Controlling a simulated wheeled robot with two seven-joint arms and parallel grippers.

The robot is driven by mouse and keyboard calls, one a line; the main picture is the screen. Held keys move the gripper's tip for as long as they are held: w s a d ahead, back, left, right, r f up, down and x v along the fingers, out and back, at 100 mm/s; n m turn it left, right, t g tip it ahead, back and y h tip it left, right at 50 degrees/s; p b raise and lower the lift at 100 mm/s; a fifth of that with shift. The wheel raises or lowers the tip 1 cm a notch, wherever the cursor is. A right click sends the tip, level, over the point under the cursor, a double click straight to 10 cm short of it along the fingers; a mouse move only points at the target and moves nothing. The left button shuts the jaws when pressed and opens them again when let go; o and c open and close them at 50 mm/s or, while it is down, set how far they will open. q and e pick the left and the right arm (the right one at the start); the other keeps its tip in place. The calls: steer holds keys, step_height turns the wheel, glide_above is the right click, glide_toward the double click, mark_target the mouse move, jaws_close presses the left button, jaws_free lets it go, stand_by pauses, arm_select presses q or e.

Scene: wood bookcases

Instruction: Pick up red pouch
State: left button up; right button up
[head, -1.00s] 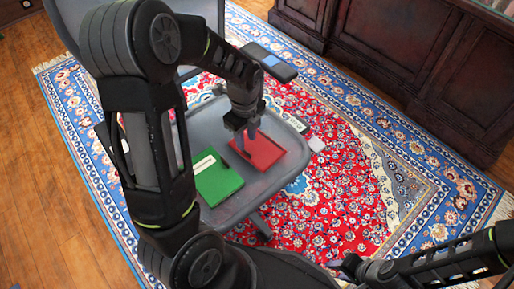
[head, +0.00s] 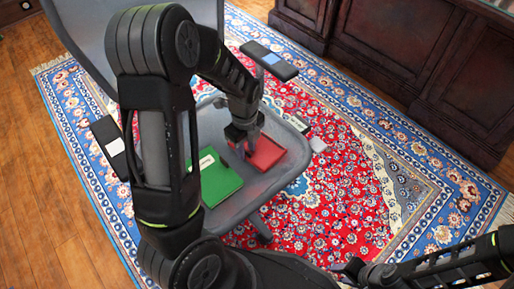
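The red pouch (head: 268,154) lies flat on the grey chair seat (head: 262,192), toward its right side. A green book or folder (head: 219,184) with a pale label lies to its left on the same seat. My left gripper (head: 244,154) points down at the pouch's left edge, and its fingers hide part of that edge. I cannot tell whether the fingers touch the pouch or how far apart they are. My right gripper (head: 346,267) is low at the right, away from the chair, and its fingers are too unclear to read.
The chair's backrest (head: 90,40) rises behind the seat. Its armrests flank it at right (head: 269,61) and left (head: 108,143). A patterned rug (head: 345,200) lies beneath. A dark wood cabinet (head: 395,60) stands at the back right.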

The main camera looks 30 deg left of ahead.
stand_by(0.4)
arm_select(q)
jaws_close()
stand_by(1.3)
